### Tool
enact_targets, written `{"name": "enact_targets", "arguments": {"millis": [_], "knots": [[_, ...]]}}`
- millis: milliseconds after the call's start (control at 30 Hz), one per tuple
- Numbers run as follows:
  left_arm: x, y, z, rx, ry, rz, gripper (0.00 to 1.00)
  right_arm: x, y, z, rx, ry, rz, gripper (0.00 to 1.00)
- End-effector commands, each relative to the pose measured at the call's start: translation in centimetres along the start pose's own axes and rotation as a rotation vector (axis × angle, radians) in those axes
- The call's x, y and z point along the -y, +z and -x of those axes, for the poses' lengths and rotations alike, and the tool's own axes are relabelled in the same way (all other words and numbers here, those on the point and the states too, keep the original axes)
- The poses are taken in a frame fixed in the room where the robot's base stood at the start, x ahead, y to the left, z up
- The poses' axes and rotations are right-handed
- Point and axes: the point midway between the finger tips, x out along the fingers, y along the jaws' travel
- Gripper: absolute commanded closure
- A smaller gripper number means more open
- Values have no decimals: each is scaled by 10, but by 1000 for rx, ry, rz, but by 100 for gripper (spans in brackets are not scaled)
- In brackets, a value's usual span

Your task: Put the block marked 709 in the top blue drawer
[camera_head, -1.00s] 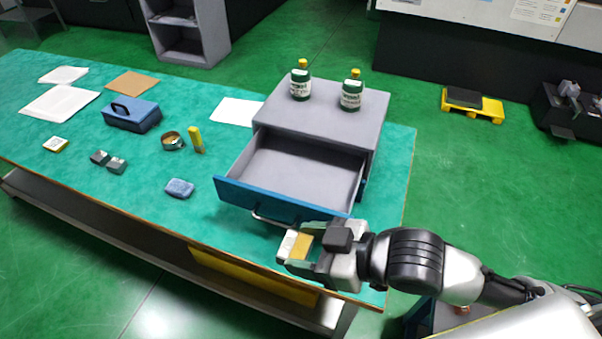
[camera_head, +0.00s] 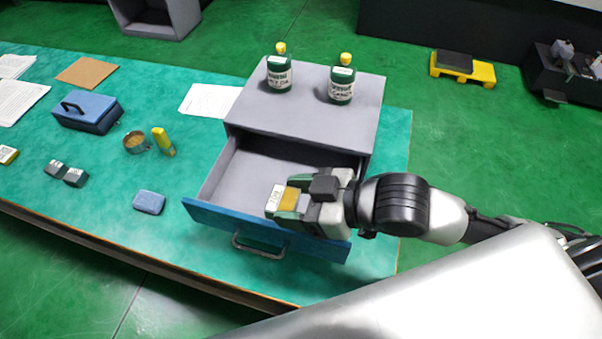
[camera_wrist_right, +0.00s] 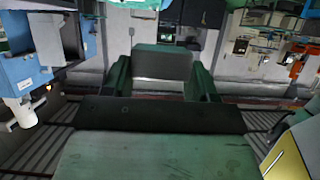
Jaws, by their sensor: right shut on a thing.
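The block marked 709 (camera_head: 278,200), with a white labelled face and a yellow-brown side, is in my right gripper (camera_head: 290,204). The right gripper is shut on it. In the head view, block and gripper appear over the front right part of the open top blue drawer (camera_head: 212,213); their height above it is hard to judge. The drawer is pulled out, grey inside, with a blue front and a metal handle, and its visible inside is empty. In the right wrist view the block (camera_wrist_right: 162,65) shows as a greyish shape between the fingers. My left gripper is not in view.
Two green bottles (camera_head: 279,73) (camera_head: 342,84) with yellow caps stand on the grey cabinet (camera_head: 300,115). On the green table are a blue sponge-like block (camera_head: 149,202), a blue toolbox (camera_head: 88,114), a tape roll, a yellow item, dark blocks and papers.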

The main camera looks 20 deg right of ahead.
Motion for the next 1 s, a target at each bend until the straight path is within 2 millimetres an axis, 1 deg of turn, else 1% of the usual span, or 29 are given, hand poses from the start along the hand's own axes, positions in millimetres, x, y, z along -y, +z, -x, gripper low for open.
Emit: {"name": "enact_targets", "arguments": {"millis": [33, 67, 200, 300, 333, 367, 400, 500, 633, 700, 833, 1000], "knots": [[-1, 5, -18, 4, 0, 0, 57, -6, 11, -4, -4, 2, 5, 83], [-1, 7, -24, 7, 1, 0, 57, -10, 14, -5, -4, 3, 6, 83], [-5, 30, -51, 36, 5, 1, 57, -27, 25, -7, -4, 4, 7, 83], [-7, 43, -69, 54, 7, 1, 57, -39, 32, -8, -4, 5, 7, 83], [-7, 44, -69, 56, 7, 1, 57, -43, 32, -7, -2, 5, 5, 83], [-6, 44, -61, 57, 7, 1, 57, -52, 32, -6, 5, 5, 0, 83], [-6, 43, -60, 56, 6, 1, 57, -61, 37, -6, 5, 6, -1, 83], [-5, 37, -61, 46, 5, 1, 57, -81, 49, -9, 3, 5, 0, 83], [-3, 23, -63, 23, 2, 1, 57, -99, 60, -11, -1, 2, -1, 83], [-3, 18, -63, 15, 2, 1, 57, -104, 63, -12, -2, 2, 0, 83], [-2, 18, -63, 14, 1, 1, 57, -108, 69, -14, -3, 1, -1, 83], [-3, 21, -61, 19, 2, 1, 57, -108, 92, -23, -3, 1, -3, 83]]}}
